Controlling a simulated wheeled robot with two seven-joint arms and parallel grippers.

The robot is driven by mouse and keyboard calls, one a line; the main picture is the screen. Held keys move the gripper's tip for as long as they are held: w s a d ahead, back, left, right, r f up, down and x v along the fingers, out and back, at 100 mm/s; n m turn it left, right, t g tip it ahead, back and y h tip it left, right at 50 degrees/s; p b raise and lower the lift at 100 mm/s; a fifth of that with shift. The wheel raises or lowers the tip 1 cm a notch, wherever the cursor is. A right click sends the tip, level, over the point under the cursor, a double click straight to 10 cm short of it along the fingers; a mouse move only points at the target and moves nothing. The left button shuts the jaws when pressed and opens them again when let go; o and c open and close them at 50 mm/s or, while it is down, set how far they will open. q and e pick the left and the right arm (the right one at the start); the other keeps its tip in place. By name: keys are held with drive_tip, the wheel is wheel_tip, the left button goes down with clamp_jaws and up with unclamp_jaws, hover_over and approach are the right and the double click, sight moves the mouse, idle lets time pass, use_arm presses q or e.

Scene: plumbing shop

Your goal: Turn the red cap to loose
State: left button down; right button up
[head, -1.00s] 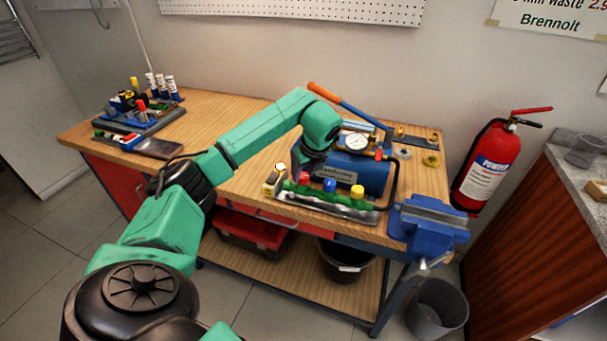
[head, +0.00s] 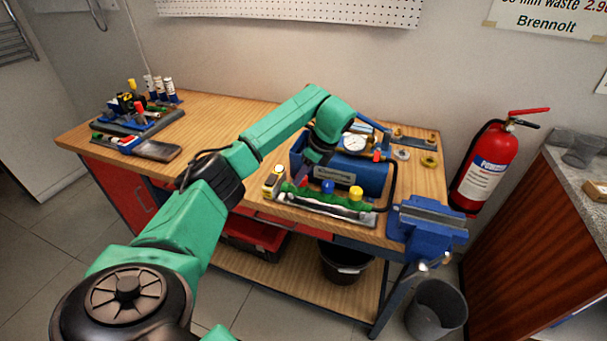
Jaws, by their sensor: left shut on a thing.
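A green manifold (head: 318,196) with coloured caps lies on a metal plate at the front of the workbench. The blue cap (head: 328,186) sits in its middle and the yellow cap (head: 355,193) towards its right end. My left gripper (head: 303,175) points down at the manifold's left part, left of the blue cap. It is shut on the red cap, which its fingers almost wholly hide. How far the cap is turned cannot be seen. My right gripper is not in view.
A blue test pump (head: 372,180) with a gauge (head: 354,143) stands close behind the manifold. A blue vise (head: 428,222) is at the bench's right front corner. A tray (head: 140,122) with tools lies at the far left. The bench between is mostly clear.

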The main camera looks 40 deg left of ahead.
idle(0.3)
use_arm(q)
drive_tip(key=shift+c, duration=2.2)
unclamp_jaws()
drive_tip(key=shift+r, duration=0.25)
drive_tip(key=p+v, duration=0.3)
drive_tip(key=v, duration=1.1)
drive_tip(key=shift+a, duration=0.1)
